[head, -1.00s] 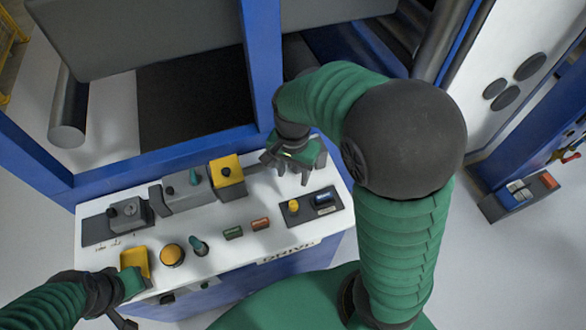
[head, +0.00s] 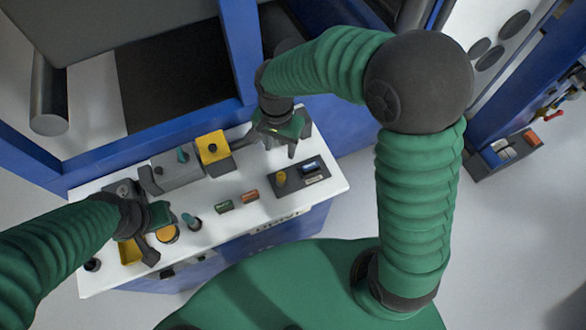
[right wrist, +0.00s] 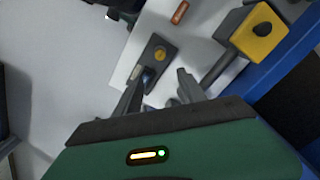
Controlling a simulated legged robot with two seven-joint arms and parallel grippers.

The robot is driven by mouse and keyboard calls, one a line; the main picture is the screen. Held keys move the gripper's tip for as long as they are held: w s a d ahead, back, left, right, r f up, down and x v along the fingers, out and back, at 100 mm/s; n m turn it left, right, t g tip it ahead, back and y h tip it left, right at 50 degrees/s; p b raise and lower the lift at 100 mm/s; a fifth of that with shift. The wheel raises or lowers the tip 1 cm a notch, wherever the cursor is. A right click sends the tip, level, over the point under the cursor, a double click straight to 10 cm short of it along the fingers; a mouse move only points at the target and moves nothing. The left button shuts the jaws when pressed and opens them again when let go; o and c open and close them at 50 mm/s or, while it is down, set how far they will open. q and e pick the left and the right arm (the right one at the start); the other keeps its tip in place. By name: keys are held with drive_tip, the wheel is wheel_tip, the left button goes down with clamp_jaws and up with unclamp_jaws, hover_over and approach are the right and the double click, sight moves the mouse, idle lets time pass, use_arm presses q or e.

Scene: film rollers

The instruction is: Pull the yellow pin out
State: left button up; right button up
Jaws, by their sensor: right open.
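The yellow pin (head: 281,176) stands upright on a dark plate (head: 290,187) at the right end of the white console top. In the right wrist view the pin (right wrist: 160,53) shows beyond my fingertips, with a blue-lit part (right wrist: 147,77) of the same plate nearer. My right gripper (head: 280,151) is open and empty, above the console just behind the pin and apart from it. Its two fingers (right wrist: 160,77) are spread in the right wrist view. My left gripper (head: 150,248) is over the console's left front; its jaw opening is not clear.
A yellow block with a black knob (head: 212,147) stands left of my right gripper. A green part (head: 224,206), a red-brown part (head: 250,196), a teal knob (head: 192,221) and an orange round button (head: 168,235) line the front. Blue frame posts (head: 238,65) rise behind.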

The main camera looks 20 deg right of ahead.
sight(280, 174)
drive_tip(key=f, duration=1.6)
drive_tip(key=shift+a, duration=0.2)
drive_tip(key=shift+a, duration=0.1)
clamp_jaws()
idle(0.4)
